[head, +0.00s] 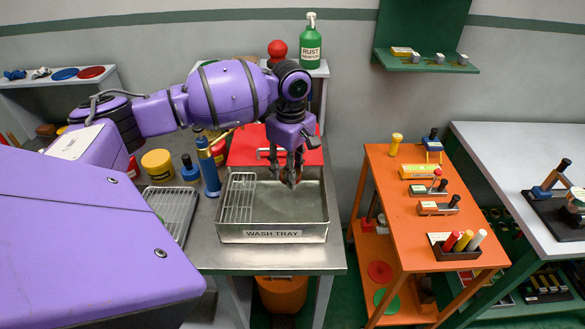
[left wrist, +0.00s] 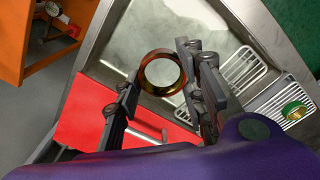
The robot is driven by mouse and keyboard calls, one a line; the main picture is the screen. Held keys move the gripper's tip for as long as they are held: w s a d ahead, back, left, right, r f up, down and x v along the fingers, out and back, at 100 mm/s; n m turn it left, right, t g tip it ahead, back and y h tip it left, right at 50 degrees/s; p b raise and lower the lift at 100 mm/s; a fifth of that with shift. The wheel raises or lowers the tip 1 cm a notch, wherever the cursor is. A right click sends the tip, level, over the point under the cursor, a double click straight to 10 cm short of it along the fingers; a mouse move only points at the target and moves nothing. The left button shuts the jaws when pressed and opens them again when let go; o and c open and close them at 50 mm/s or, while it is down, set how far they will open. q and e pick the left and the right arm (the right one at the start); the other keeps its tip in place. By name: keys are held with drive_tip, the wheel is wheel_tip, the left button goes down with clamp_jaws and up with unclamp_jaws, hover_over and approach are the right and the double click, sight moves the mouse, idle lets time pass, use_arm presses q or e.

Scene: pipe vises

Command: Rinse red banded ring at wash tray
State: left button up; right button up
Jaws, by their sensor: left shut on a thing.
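The wash tray (head: 320,228) is a grey metal basin labelled "WASH TRAY" on the metal bench, with a wire rack (head: 238,198) at its left side. My left gripper (head: 291,182) points down over the tray's open part, right of the rack. It is shut on the red banded ring (left wrist: 147,77), a brassy ring with a dark red side, seen between the fingers in the left wrist view. In the head view the ring is small and mostly hidden by the fingers. Whether it touches water or the tray floor, I cannot tell. My right gripper is out of view.
A wire rack tray (head: 176,207) stands left of the basin; a green banded ring (left wrist: 293,111) lies on it. A red mat (head: 245,147) is behind the basin. A blue bottle (head: 208,168) stands close to its left. An orange cart (head: 388,205) stands right, across a gap.

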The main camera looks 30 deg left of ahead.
use_arm(q)
drive_tip(key=f+b, duration=0.1)
drive_tip(key=f, duration=0.3)
drive_tip(key=f+b, duration=0.1)
drive_tip(key=f, duration=0.4)
drive_tip(key=shift+s+a, duration=0.1)
drive_tip(key=shift+s, duration=0.1)
wheel_tip(320, 180, down, 2)
drive_tip(key=shift+f+b, duration=0.1)
drive_tip(key=shift+b, duration=0.75)
drive_tip(key=shift+w+f+b, duration=0.1)
drive_tip(key=shift+f+b, duration=0.3)
drive_tip(key=shift+f, duration=0.05)
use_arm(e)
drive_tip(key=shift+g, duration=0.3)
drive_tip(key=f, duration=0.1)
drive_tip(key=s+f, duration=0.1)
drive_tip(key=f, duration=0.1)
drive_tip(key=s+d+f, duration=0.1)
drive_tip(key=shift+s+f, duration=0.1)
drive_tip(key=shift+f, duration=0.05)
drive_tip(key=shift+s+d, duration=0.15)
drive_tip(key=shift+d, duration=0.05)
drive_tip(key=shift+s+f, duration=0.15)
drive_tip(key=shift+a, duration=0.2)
